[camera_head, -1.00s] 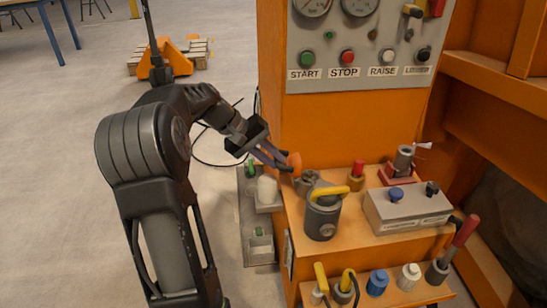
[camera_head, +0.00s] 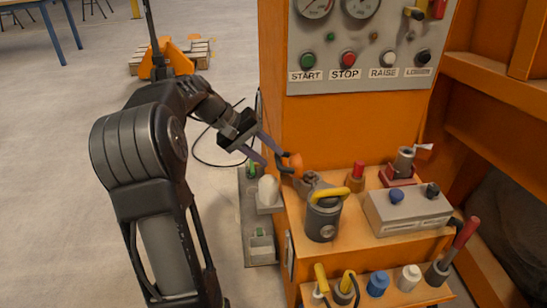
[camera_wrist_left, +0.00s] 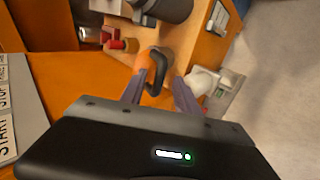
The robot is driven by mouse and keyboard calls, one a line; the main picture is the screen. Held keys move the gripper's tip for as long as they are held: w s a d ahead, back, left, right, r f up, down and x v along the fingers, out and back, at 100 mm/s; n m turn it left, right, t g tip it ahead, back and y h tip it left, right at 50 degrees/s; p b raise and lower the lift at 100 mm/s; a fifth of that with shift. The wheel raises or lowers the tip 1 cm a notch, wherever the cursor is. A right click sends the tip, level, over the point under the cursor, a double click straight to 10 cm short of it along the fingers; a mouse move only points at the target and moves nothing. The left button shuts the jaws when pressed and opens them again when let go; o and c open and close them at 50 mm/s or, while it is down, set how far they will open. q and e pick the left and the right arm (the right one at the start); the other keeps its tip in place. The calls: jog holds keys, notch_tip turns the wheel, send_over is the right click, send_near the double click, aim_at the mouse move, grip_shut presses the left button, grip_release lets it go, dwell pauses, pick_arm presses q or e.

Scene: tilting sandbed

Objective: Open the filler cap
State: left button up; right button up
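The filler cap (camera_head: 292,163) is a small orange piece at the left back edge of the orange bench, next to a dark metal fitting (camera_head: 312,183). It appears raised and tilted, but its exact angle is hard to tell. In the left wrist view the orange cap (camera_wrist_left: 146,60) has a black curved handle lying near and partly between my fingertips. My left gripper (camera_head: 271,157) is just left of the cap with its fingers apart; it shows in the wrist view too (camera_wrist_left: 160,86). I cannot tell whether a finger touches the cap. My right gripper is out of view.
A grey can with a yellow handle (camera_head: 323,218) stands close to the right of the fitting. A red-topped plug (camera_head: 357,176) and a grey valve box (camera_head: 408,210) are farther right. The control panel (camera_head: 360,60) rises behind. A side shelf holds a white bottle (camera_head: 268,189).

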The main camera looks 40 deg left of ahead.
pick_arm(q)
jog(key=v, duration=0.4)
jog(key=shift+s+a+r, duration=0.1)
jog(key=shift+s+r, duration=0.05)
dwell(0.4)
